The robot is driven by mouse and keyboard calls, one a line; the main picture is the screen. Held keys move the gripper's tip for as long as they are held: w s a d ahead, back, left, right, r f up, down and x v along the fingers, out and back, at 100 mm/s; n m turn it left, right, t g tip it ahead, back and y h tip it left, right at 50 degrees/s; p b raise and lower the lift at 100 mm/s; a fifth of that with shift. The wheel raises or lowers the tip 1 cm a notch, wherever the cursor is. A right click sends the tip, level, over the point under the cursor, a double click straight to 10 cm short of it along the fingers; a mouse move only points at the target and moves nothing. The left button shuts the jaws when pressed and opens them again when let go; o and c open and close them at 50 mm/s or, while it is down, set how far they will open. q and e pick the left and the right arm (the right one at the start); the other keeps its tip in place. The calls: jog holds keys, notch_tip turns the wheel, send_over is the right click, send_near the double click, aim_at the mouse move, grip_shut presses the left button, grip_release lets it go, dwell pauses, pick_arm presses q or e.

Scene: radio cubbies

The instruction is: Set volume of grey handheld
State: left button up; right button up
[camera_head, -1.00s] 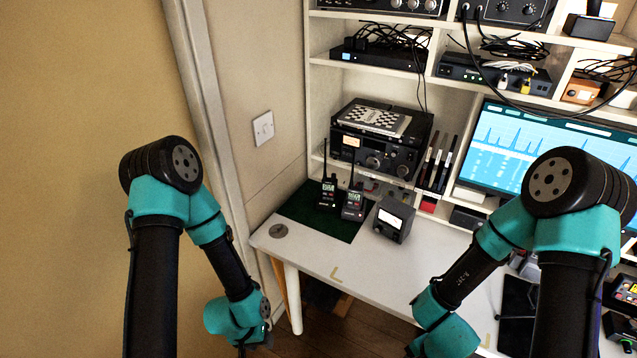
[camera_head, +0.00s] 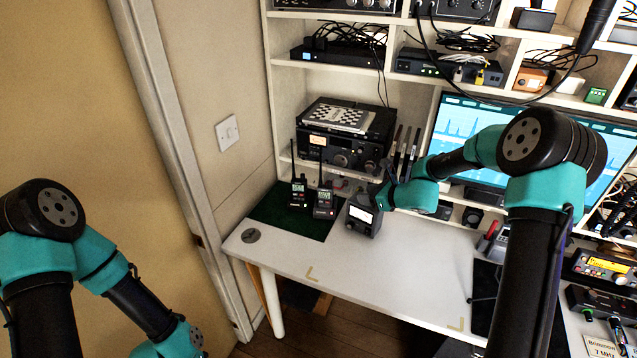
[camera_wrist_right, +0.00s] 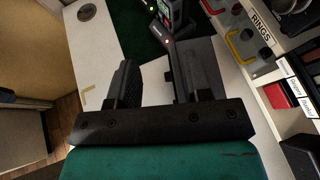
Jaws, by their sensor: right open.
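Two dark handheld radios with antennas stand upright in docks on the green mat (camera_head: 272,213) in the head view: the left handheld (camera_head: 299,192) and the right handheld (camera_head: 324,203). Both have small lit screens. I cannot tell surely which is the grey one. My right gripper (camera_head: 378,192) is open and empty, to the right of the handhelds and close by the meter box. In the right wrist view, its spread fingers (camera_wrist_right: 153,70) point toward a handheld (camera_wrist_right: 168,14) with a lit screen, apart from it. My left gripper is out of view.
A black meter box (camera_head: 362,213) with a white dial stands right of the handhelds, close to my right gripper. A large radio (camera_head: 343,147) sits on the shelf behind. A round grey disc (camera_head: 251,235) lies at the desk's left. The desk front (camera_head: 370,265) is clear.

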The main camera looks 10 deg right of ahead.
aim_at(331, 182)
jog(key=shift+w+d+r+t, duration=0.25)
jog(key=shift+w+d+r, duration=0.1)
jog(key=shift+r, duration=0.2)
jog(key=shift+w+d+r+t, duration=0.25)
jog(key=shift+w+d+r, duration=0.1)
jog(key=shift+r, duration=0.15)
jog(key=shift+a+f, duration=0.1)
jog(key=shift+w+a+f, duration=0.25)
jog(key=shift+w+a, duration=0.05)
jog(key=shift+w, duration=0.15)
jog(key=x, duration=1.6)
jog(key=shift+f, duration=0.1)
jog(key=shift+c, duration=0.2)
grip_shut()
